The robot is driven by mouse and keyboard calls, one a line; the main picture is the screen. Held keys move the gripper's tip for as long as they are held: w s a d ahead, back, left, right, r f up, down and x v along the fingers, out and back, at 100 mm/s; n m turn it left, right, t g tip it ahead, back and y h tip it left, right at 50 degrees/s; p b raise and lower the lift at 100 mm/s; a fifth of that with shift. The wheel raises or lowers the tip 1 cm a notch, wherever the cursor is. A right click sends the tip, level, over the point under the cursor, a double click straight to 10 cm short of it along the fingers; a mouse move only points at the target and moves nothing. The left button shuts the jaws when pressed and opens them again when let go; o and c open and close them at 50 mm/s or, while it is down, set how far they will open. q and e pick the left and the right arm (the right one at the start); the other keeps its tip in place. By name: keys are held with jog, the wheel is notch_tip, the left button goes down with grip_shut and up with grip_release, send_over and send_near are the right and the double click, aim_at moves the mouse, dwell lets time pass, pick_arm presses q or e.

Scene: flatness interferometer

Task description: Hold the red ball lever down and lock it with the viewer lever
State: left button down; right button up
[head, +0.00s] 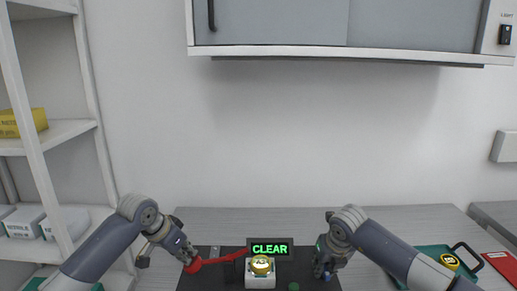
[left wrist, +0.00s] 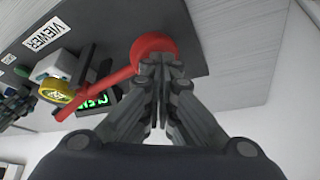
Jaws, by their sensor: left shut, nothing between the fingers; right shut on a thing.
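The red ball lever (head: 222,259) runs from its red ball on the left to the middle of the dark instrument base. In the left wrist view its ball (left wrist: 155,47) is right at the tips of my left gripper (left wrist: 163,62). That gripper (head: 188,259) is shut with nothing between its fingers, tips at or against the ball. My right gripper (head: 324,273) is shut low at the base's right side, on what seems to be the viewer lever, which its fingers mostly hide. A VIEWER label (left wrist: 42,36) lies on the base.
A display (head: 270,248) reads CLEAR in green. Before it stands a white block with a round yellow-topped piece (head: 261,265). A green knob (head: 293,287) is at the front. A green tray (head: 434,252) is at right; shelves (head: 60,135) stand left and a cabinet (head: 270,22) hangs above.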

pick_arm(q)
jog(key=shift+f, duration=0.1)
pick_arm(e)
jog(key=n+y, duration=0.1)
jog(key=n, duration=0.2)
jog(key=shift+n, duration=0.4)
jog(key=shift+y, duration=0.3)
jog(key=shift+n+g, duration=0.3)
jog(key=shift+n, duration=0.4)
jog(key=shift+n+g+y, duration=0.5)
jog(key=shift+n+y, duration=0.2)
jog(key=shift+n, duration=1)
